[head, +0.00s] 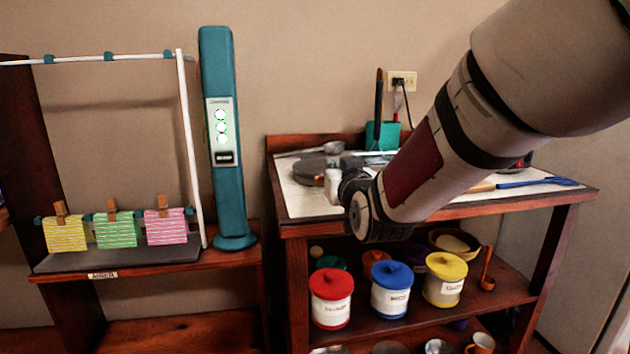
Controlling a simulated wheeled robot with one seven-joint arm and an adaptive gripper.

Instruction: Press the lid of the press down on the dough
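A dark grey round object (309,171), which looks like the press, sits on the white top at the left of the wooden worktable. Its right side is partly hidden by a small white object and my arm, so I cannot tell how its lid stands. No dough shows. My gripper (350,186) is low over the table's front left part, just right of the dark round object. My own wrist hides most of it. I cannot tell whether its fingers are open, shut or touching anything.
A teal utensil holder (382,135) stands at the back by a wall socket (402,80). A blue-handled whisk (537,183) lies at the right. Red (331,298), blue (391,288) and yellow (444,279) lidded canisters stand on the shelf below. A tall teal tower (224,140) stands left.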

